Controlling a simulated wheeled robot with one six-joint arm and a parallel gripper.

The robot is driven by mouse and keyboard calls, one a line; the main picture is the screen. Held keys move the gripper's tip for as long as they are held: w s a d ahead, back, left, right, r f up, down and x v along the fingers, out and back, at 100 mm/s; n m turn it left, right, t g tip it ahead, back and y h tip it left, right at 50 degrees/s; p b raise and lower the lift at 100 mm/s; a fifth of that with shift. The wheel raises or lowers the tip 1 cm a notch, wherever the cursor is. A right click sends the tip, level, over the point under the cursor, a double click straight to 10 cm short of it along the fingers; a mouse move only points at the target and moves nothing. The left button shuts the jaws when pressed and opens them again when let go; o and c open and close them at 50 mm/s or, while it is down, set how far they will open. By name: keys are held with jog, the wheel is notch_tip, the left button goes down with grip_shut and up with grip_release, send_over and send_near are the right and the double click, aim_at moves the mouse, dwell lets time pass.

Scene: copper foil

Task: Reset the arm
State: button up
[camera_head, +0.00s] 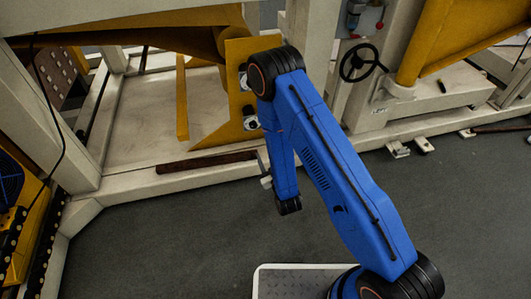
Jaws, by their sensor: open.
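My blue arm (335,165) rises from the lower right to a black-ringed elbow, then folds down to a black wrist joint (289,205). My gripper (265,177) shows only as a small grey part left of the forearm. Most of it is hidden behind the forearm, and its fingers are hard to make out. I see nothing held in it. It hangs in front of the machine's lower beam, near the right end of a brown bar (206,162); I cannot tell whether they touch.
A cream machine frame (140,179) with yellow plates (241,95) stands behind my arm. A black handwheel (359,62) is at upper right. Small blocks (398,149) lie by the frame's base. The dark grey floor (170,240) is clear at lower left and right.

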dwell(0.4)
jog(key=w+d+r+m+g+h, duration=0.1)
jog(key=w+d+r+m+h, duration=0.1)
jog(key=w+r, duration=0.4)
jog(key=s+d+r+m+g+h, duration=0.1)
jog(key=s+d+r+g, duration=0.1)
jog(key=d+r, duration=0.6)
jog(key=s+d+r+m+g, duration=0.2)
jog(key=s+d+r+g, duration=0.15)
jog(key=r, duration=0.85)
jog(key=s+d+r+m+g+h, duration=0.1)
jog(key=s+d+r, duration=0.3)
jog(key=s, duration=0.8)
jog(key=s+d+r+m+g+h, duration=0.1)
jog(key=s+d+r, duration=0.4)
jog(key=s, duration=0.7)
jog(key=s+d+r+m+g+h, duration=0.1)
jog(key=s+d+r+g, duration=0.2)
jog(key=s+d, duration=0.4)
jog(key=s+r, duration=0.1)
jog(key=s, duration=0.4)
jog(key=shift+d+r, duration=0.3)
jog(key=shift+d, duration=0.05)
